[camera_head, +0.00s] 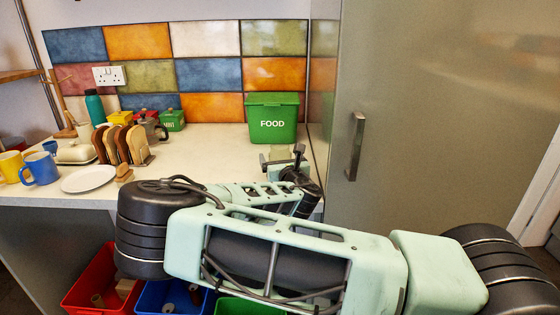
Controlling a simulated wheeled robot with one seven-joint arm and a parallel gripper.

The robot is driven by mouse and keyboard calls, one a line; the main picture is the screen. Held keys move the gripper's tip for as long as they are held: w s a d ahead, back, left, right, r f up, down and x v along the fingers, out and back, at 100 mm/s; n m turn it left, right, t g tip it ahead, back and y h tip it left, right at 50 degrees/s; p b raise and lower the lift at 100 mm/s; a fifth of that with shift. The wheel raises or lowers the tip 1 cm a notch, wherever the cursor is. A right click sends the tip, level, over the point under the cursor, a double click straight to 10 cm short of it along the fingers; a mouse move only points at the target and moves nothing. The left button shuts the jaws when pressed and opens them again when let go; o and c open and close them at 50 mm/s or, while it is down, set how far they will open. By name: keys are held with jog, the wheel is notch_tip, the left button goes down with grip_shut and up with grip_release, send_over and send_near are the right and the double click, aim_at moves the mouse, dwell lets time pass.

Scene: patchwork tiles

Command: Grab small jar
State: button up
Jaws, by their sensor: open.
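My gripper (282,158) is at the right end of the counter, in front of the green food bin. Its two fingers stand apart, so it is open, and I see nothing between them. I cannot make out a small jar for certain. A small brown object (124,173) lies on the counter by the bread rack, well left of my gripper, but it is too small to tell what it is. My arm hides part of the counter's front and right side.
The green food bin (273,120) stands against the tiled wall. A toast rack (140,156), a white plate (89,179), a blue mug (40,169) and a green tin (172,121) are on the left. A tall grey cabinet (430,100) bounds the right. The middle counter is clear.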

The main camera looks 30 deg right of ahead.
jog(key=shift+w+d, duration=0.15)
jog(key=shift+w, duration=0.2)
jog(key=c, duration=1.2)
jog(key=shift+o, duration=0.2)
